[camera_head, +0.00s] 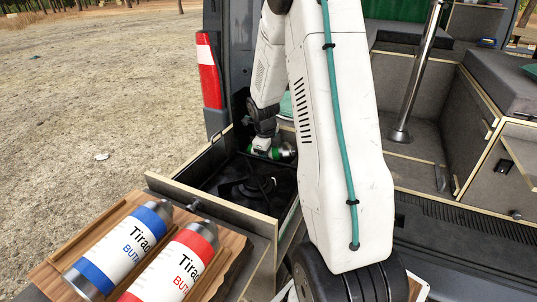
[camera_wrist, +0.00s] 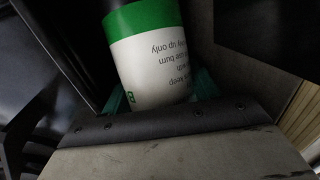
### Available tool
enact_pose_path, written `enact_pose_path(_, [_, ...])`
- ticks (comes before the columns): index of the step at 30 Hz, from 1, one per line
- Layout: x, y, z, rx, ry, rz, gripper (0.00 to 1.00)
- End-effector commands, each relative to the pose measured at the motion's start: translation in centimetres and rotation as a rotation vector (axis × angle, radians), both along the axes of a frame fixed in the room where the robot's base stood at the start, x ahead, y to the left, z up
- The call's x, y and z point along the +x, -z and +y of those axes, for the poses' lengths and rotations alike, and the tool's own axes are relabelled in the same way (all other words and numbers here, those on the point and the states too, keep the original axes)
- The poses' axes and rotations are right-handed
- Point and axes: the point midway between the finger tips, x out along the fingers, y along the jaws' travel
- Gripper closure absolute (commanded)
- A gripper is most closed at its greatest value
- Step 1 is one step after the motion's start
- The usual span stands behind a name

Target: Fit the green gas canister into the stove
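The green gas canister (camera_head: 263,152) lies on its side over the far end of the open drawer in the head view, its silver end to the right. In the wrist view the canister (camera_wrist: 148,62) shows a white printed body and a green band. My gripper (camera_head: 262,145) is around it, with teal finger parts on both sides in the wrist view, and looks shut on it. The black stove (camera_head: 243,186) sits in the drawer, nearer than the canister. It is dark, and its canister bay cannot be made out. Whether canister and stove touch cannot be told.
A blue canister (camera_head: 122,250) and a red canister (camera_head: 175,264) lie on a wooden board (camera_head: 62,262) in front of the drawer (camera_head: 213,205). The drawer walls stand close around the stove. A metal post (camera_head: 418,75) and grey cabinets (camera_head: 502,150) are at right.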

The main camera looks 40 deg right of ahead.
Motion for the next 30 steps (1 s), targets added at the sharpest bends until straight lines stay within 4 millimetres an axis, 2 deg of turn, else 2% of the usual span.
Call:
enact_pose_path(1, [-0.5,1.0,0.5,0.013,0.000,0.018,0.22])
enact_pose_path(7, [-0.5,0.5,0.6,0.012,0.000,0.016,0.22])
enact_pose_path(9, [-0.6,-0.3,0.7,0.011,0.000,0.015,0.22])
enact_pose_path(11, [-0.6,-1.4,0.8,0.008,0.000,0.012,0.16])
enact_pose_path(15, [-0.7,-4.2,1.2,0.005,0.001,0.005,0.16])
enact_pose_path(21, [-0.9,-7.0,1.4,0.000,0.001,-0.001,0.16])
enact_pose_path(30, [-0.9,-7.8,1.7,0.000,0.000,-0.002,0.16])
